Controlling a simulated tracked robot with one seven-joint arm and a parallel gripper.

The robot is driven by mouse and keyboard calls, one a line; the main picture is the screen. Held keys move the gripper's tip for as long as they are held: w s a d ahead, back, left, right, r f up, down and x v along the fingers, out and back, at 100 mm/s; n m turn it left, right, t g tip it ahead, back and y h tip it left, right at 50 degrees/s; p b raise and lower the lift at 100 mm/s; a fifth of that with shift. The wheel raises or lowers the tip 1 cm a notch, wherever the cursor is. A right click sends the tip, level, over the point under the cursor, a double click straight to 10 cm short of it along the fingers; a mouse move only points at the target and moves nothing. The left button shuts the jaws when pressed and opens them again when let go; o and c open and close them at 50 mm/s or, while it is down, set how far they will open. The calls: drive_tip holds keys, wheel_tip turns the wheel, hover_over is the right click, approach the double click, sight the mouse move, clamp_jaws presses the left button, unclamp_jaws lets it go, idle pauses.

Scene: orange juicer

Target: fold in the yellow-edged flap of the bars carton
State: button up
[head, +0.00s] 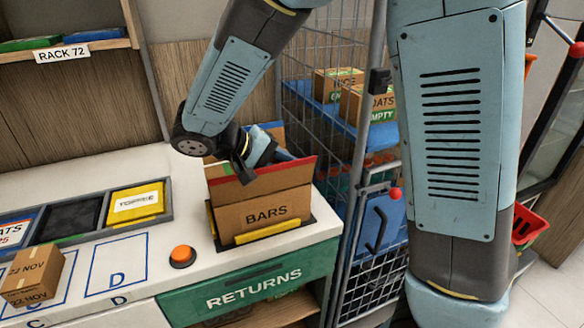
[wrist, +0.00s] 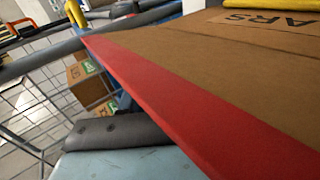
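The bars carton (head: 258,213) stands upright on the counter, its BARS face to the front. Its red-edged flap (head: 264,180) stands up at the front, and a blue-edged flap (head: 270,128) stands up at the back. I cannot make out the yellow-edged flap; my arm hides part of the carton's top. My gripper (head: 256,163) is low over the carton's opening, behind the red edge; its finger gap is unclear. In the wrist view the red edge (wrist: 190,100) crosses close to the camera, with the carton's front face (wrist: 235,60) beyond it.
The carton sits in a dark holder with yellow strips (head: 268,232). An orange button (head: 182,256) is left of it. A wire cage cart (head: 338,60) with boxes stands close behind and right. A tray with a TOFFEE bin (head: 136,203) is at left. The counter between is mostly clear.

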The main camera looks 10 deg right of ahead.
drive_tip(key=v, duration=1.1)
drive_tip(key=shift+a+r, duration=0.2)
drive_tip(key=shift+r, duration=0.05)
